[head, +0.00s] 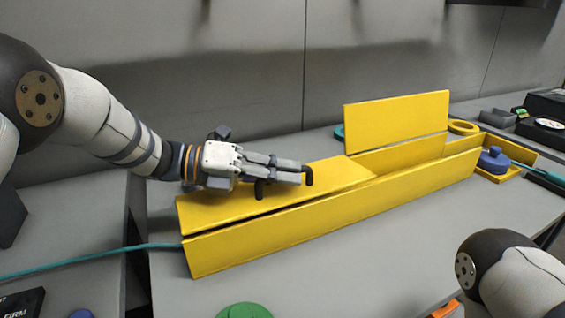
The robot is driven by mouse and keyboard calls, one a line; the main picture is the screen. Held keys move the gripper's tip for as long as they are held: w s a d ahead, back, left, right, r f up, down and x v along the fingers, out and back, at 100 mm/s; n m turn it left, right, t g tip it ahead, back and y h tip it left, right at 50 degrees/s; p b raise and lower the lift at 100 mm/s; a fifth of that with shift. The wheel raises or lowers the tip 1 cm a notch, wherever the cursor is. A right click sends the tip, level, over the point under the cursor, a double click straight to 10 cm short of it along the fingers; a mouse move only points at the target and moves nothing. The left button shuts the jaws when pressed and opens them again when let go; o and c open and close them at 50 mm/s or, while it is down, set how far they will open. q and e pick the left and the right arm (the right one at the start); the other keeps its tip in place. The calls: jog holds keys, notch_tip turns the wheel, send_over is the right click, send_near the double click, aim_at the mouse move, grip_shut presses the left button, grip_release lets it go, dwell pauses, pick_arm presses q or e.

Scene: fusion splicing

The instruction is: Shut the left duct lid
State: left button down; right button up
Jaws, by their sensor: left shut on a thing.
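The yellow duct runs diagonally across the table, and its front wall (320,220) is in full view. The left duct lid (215,210) lies almost flat over the left half of the duct, with a thin dark gap along its front edge. The right duct lid (397,121) stands upright, open, at the back of the right half. My right gripper is out of view; only part of that arm shows at the lower right.
A teal cable (90,258) enters the duct's left end. A green disc (244,311) lies at the front edge. The table in front of the duct is mostly clear.

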pick_arm(q)
jog(key=shift+s+f+m, duration=0.15)
jog(key=shift+f+m, duration=0.2)
jog(key=shift+m, duration=0.05)
dwell(0.4)
jog(key=c, duration=1.9)
grip_release()
jog(key=v, duration=1.2)
jog(key=shift+s+r, duration=0.1)
jog(key=shift+s, duration=0.05)
